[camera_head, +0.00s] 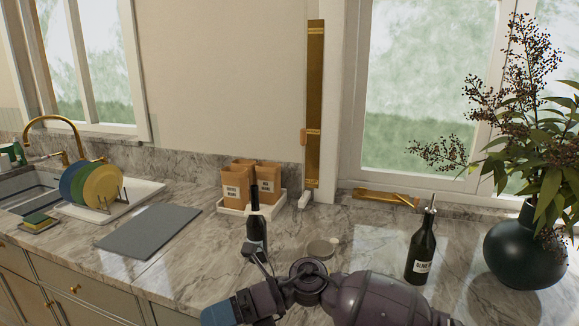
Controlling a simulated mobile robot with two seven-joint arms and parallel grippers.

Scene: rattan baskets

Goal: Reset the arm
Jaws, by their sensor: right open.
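My right arm comes in from the bottom right and bends left across the front of the counter. My right gripper (257,263) is open, at the front edge just below a dark bottle (256,228) with a pale band. It partly overlaps the bottle's base in the picture; I cannot tell whether they touch. Nothing shows clearly between its fingers. My left gripper is not in view.
Free counter lies left of the arm.

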